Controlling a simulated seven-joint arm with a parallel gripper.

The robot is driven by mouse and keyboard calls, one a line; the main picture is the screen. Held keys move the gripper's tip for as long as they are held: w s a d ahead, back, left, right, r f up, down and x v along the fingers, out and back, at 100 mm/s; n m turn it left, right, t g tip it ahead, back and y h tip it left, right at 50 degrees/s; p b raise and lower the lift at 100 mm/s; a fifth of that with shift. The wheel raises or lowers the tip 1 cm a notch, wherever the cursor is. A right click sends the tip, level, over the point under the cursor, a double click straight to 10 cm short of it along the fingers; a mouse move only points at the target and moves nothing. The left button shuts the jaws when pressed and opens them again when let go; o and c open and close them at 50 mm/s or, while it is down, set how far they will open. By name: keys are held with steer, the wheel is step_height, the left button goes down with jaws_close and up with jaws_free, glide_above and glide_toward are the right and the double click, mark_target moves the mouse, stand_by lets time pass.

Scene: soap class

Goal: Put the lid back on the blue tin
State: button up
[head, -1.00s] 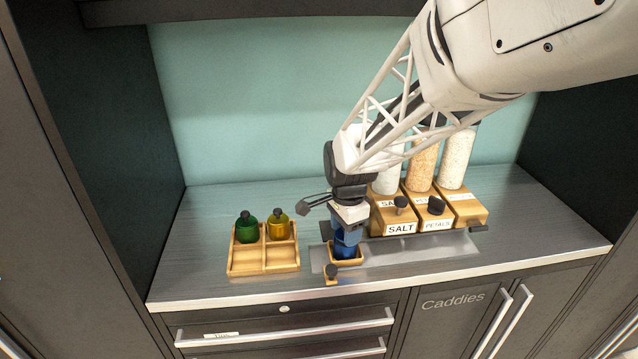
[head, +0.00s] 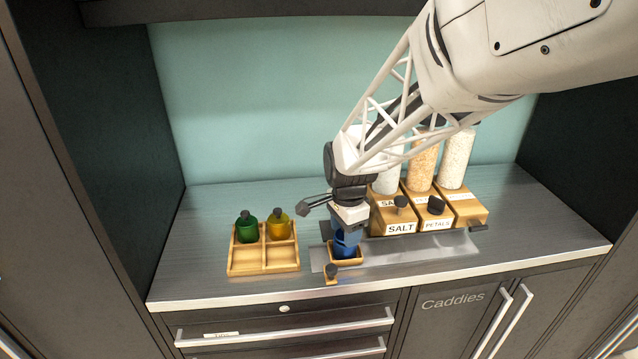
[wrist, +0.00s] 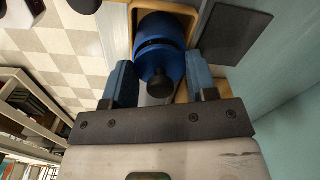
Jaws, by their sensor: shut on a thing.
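The blue tin (head: 346,251) stands in a small wooden holder (head: 333,259) at the front middle of the counter. It also shows in the wrist view (wrist: 160,27). The blue lid (wrist: 158,63) with its black knob (wrist: 160,87) is between the fingers of my gripper (wrist: 160,84), which is shut on it. The lid is over the tin's mouth, lined up or nearly so; I cannot tell whether it is fully seated. In the head view my gripper (head: 346,238) points down above the tin and hides most of the lid.
A wooden tray (head: 264,268) at left holds a green tin (head: 246,232) and a yellow tin (head: 278,232); its front compartments are empty. Dispensers with wooden bases (head: 400,217) stand behind right. A small wooden piece with a dark knob (head: 331,275) is close in front of the holder. The counter's right end is clear.

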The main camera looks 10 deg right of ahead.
stand_by(0.8)
steer(key=o, duration=1.3)
steer(key=shift+r, duration=0.1)
steer(key=shift+r, duration=3.35)
jaws_close()
steer(key=shift+f, duration=2.1)
